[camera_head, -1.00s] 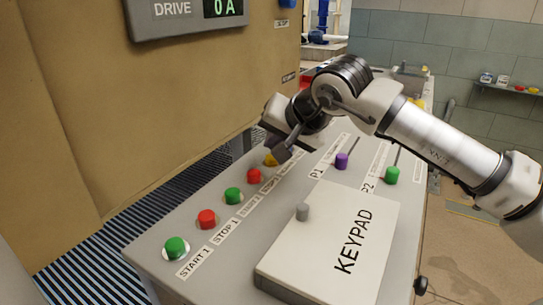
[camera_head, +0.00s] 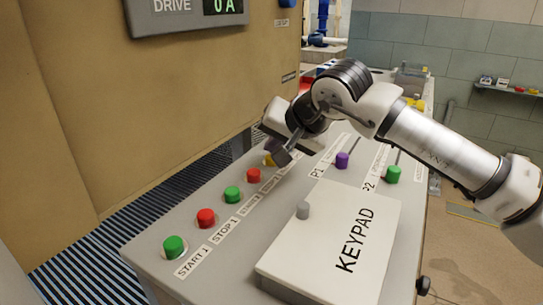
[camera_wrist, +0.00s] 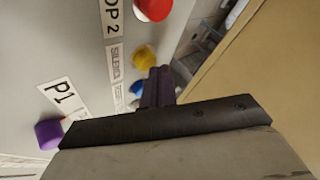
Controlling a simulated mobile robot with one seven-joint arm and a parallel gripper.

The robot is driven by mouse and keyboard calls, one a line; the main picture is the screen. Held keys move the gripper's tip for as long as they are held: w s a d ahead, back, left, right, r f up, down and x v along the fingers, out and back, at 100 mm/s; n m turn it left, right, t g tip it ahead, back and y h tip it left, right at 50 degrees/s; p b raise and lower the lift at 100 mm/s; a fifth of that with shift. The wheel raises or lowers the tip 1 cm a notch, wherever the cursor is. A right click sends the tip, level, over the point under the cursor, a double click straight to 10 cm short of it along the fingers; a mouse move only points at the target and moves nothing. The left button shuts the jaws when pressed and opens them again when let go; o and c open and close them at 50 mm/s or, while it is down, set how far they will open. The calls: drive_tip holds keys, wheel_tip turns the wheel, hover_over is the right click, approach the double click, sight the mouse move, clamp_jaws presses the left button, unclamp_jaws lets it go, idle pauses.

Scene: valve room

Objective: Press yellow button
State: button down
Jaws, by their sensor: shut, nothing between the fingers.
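The yellow button (camera_head: 269,159) sits in the row of buttons on the sloping grey console, past the nearest red one. In the head view it is partly hidden by my gripper (camera_head: 283,155). In the wrist view the yellow button (camera_wrist: 144,56) shows just beyond the fingertips, slightly to their left. My gripper (camera_wrist: 157,84) is shut and empty, its fingers pointing down toward the console. I cannot tell whether the fingertips touch the button.
Red (camera_head: 253,175) and green (camera_head: 232,194) buttons stand nearer in the row. A blue button (camera_wrist: 136,87) is close to the fingers. A purple knob (camera_head: 342,160) and raised keypad box (camera_head: 352,230) lie to the right. A tan cabinet (camera_head: 150,110) stands left.

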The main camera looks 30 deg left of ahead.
drive_tip(key=shift+f+b, duration=0.35)
drive_tip(key=shift+f, duration=0.1)
drive_tip(key=shift+r, duration=0.1)
idle(0.5)
drive_tip(key=shift+r+p, duration=0.65)
drive_tip(key=shift+r, duration=0.15)
drive_tip(key=shift+r+p, duration=1.85)
drive_tip(key=shift+r, duration=0.75)
drive_tip(key=shift+d+f, duration=0.1)
drive_tip(key=shift+f, duration=0.05)
